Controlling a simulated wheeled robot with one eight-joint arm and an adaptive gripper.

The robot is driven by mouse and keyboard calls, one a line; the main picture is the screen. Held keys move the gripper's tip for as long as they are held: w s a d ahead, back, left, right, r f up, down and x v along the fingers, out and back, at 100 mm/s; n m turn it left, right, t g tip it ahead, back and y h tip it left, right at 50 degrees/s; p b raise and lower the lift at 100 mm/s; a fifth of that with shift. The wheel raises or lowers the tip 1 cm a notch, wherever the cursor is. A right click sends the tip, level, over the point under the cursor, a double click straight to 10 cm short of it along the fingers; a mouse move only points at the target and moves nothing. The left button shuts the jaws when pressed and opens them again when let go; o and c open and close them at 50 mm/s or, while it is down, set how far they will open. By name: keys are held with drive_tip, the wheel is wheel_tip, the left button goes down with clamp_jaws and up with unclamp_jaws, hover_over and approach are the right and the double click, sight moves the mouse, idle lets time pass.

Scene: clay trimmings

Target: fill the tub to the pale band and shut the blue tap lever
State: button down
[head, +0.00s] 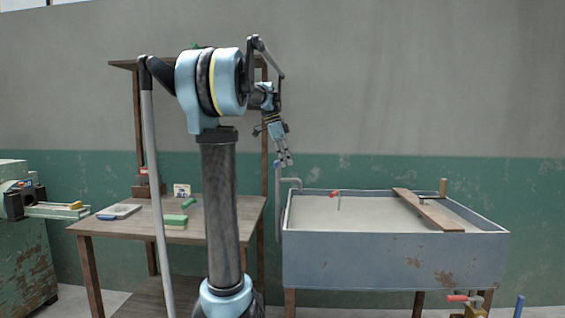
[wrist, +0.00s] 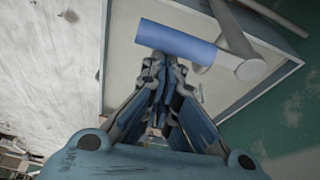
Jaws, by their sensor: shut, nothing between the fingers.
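The tub (head: 395,249) is a blue-grey rusty trough on legs at the right, with a flat pale grey surface inside. I cannot make out a separate pale band or any flow. A grey tap pipe (head: 293,181) stands at its left end. The blue tap lever (head: 277,164) is small there; in the wrist view the blue lever (wrist: 176,42) lies crosswise beside the grey pipe (wrist: 236,45). My gripper (head: 287,162) is shut and empty, pointing down by the tap. In the wrist view its tips (wrist: 164,65) are right at the lever; I cannot tell whether they touch.
A wooden board (head: 428,210) lies across the tub's right part. A red-handled fitting (head: 335,194) stands in the tub, another (head: 458,298) below right. The wall is close behind.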

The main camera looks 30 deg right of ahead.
wheel_tip(320, 180, up, 9)
idle(0.7)
